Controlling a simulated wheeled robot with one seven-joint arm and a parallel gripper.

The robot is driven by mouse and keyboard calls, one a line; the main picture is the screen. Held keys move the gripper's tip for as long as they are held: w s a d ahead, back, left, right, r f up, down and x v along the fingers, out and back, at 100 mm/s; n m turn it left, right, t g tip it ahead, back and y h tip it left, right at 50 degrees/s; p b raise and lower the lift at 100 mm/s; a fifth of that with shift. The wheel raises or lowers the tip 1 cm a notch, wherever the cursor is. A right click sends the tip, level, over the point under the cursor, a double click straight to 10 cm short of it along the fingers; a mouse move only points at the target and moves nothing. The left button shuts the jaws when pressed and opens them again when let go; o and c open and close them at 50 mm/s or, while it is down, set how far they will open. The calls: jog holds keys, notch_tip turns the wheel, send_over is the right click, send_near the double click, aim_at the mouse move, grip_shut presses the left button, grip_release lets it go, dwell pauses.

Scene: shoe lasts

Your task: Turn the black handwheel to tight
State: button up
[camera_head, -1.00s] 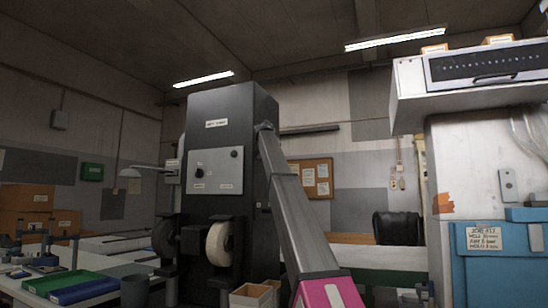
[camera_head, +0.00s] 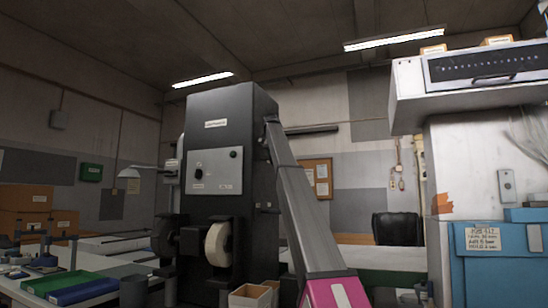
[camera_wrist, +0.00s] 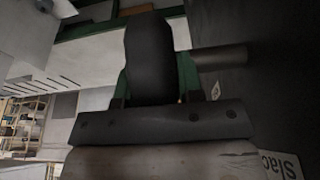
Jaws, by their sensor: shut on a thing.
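In the wrist view a black rounded shape, the handwheel (camera_wrist: 150,55), stands edge-on between the green-edged fingers of my gripper (camera_wrist: 155,85). My gripper is shut on it. A grey shaft (camera_wrist: 220,58) runs from beside the wheel to a dark panel (camera_wrist: 275,70) on the right. Part of a white label reading "Slac" (camera_wrist: 281,165) shows low on that panel; the rest is cut off. In the head view my arm reaches up to the right side of the tall black machine (camera_head: 232,130). The handwheel cannot be made out there.
The black machine carries a pale wheel (camera_head: 217,245) low on its front. A bench with green and blue trays (camera_head: 75,290) stands at the left. A large white and blue machine (camera_head: 490,180) stands close on the right.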

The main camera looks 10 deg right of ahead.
dwell(0.4)
jog(key=o, duration=0.9)
jog(key=shift+f, duration=0.1)
jog(key=shift+o, duration=0.2)
